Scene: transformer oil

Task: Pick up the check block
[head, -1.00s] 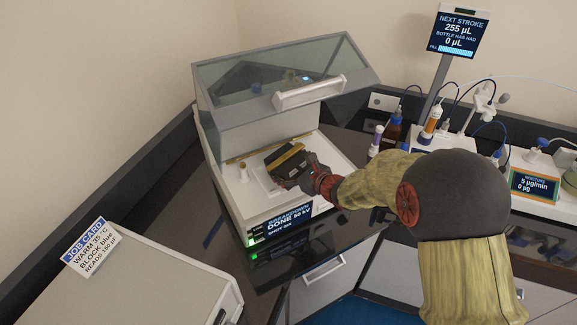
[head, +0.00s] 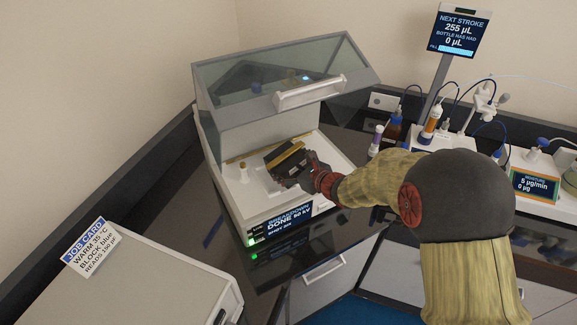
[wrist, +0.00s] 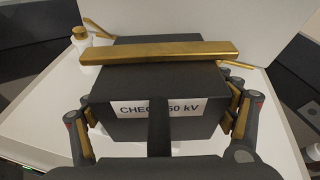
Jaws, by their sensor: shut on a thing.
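The check block is a dark block with a white label reading "CHEC… 50 kV" and a gold bar along its top; it fills the middle of the wrist view (wrist: 190,75). In the head view the check block (head: 287,158) is in the white breakdown tester, under its raised clear lid. My gripper (wrist: 160,115) is shut on the block, with a finger on its left side and one on its right. In the head view my gripper (head: 300,172) partly hides the block. I cannot tell whether the block is clear of the tester's surface.
The breakdown tester (head: 225,205) has its lid (head: 290,75) raised above my gripper. A white post with a gold top (wrist: 85,45) stands left of the block. A job card (head: 90,247) lies on a grey case at lower left. Bottles and instruments stand at right.

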